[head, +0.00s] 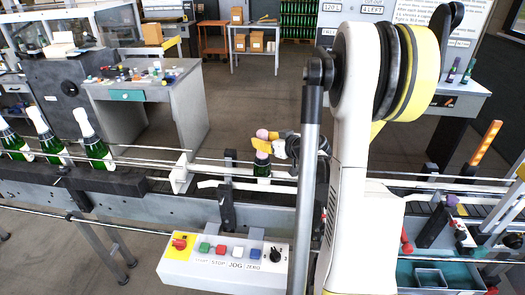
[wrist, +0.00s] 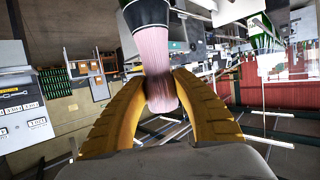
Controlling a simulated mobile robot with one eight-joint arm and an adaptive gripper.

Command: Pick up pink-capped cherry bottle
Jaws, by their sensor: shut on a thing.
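The pink-capped cherry bottle (head: 262,165) stands upright at the conveyor in the head view, dark green below with its pink cap (head: 262,133) on top. My gripper (head: 268,145) is shut on it near the top, with yellow fingers around the neck. In the wrist view the pink foil (wrist: 157,55) lies between the two ribbed yellow fingers of my gripper (wrist: 161,82), with a dark band beyond it. I cannot tell whether the bottle's base touches the conveyor; rails partly hide it.
Several green bottles with white tops (head: 92,143) stand on the conveyor at the left. Metal guide rails (head: 130,160) run along it. A control box with coloured buttons (head: 225,260) sits in front. A grey table with small items (head: 150,85) stands behind.

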